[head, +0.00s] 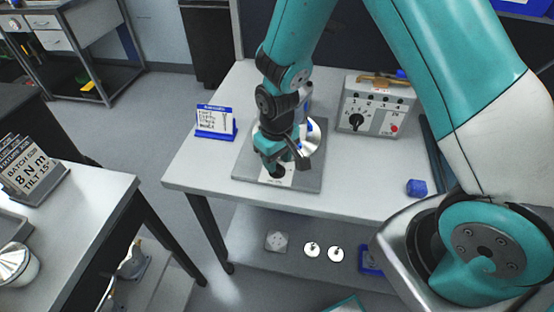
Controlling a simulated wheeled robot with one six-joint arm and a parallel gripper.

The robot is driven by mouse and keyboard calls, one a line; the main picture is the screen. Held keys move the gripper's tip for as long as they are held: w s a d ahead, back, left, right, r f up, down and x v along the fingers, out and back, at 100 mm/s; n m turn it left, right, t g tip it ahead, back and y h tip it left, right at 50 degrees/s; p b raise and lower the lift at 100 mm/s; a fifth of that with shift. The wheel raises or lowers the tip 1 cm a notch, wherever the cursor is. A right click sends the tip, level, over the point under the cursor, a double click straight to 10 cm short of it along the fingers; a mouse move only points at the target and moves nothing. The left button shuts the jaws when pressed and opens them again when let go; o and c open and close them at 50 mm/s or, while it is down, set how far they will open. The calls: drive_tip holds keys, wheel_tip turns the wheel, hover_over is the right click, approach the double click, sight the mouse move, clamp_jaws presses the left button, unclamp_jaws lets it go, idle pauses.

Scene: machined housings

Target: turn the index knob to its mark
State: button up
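A light grey control box (374,106) stands at the back right of the white table. Its front carries a black pointer knob (357,121) with small marks around it; I take this for the index knob. Its exact pointing and the wording of the marks are too small to read. My gripper (280,166) points down over a grey plate (308,182) on the table, left of the box and apart from the knob. A dark round part shows at its tips. I cannot tell whether the fingers are shut on it.
A round metallic housing (314,139) on the plate is partly hidden by my arm. A blue-framed card (215,122) stands left of it. A red button (394,128) is on the box. A sign (33,176) stands on the left bench.

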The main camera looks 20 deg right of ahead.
drive_tip(key=shift+f, duration=0.7)
clamp_jaws()
drive_tip(key=shift+n, duration=1.5)
unclamp_jaws()
drive_tip(key=shift+r, duration=0.1)
